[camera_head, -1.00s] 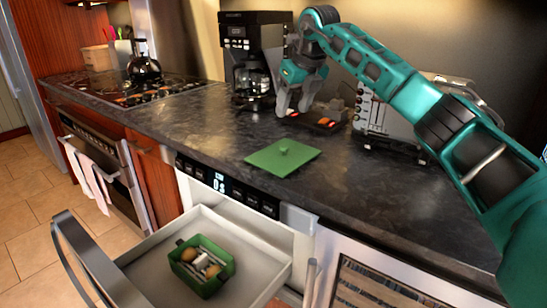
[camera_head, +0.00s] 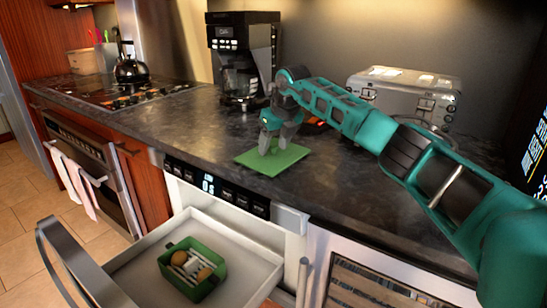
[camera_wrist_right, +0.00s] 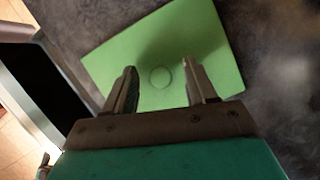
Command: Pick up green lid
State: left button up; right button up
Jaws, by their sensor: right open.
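The green lid (camera_head: 266,162) lies flat on the dark counter, near the front edge above the drawer. In the right wrist view the lid (camera_wrist_right: 160,45) is a green plate with a small round knob (camera_wrist_right: 160,77) at its middle. My right gripper (camera_head: 272,152) is over the lid with its fingers pointing down. In the right wrist view the right gripper (camera_wrist_right: 163,82) is open, with one finger on each side of the knob. I cannot tell whether the fingertips touch the lid. My left gripper is not in view.
The drawer (camera_head: 235,250) below stands open and holds a green container (camera_head: 190,288) with brown round items. A coffee maker (camera_head: 240,60) and a toaster (camera_head: 405,92) stand behind on the counter. The counter left of the lid is clear.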

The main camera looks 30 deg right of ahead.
grip_shut()
dwell(0.5)
jog(key=shift+r, duration=0.15)
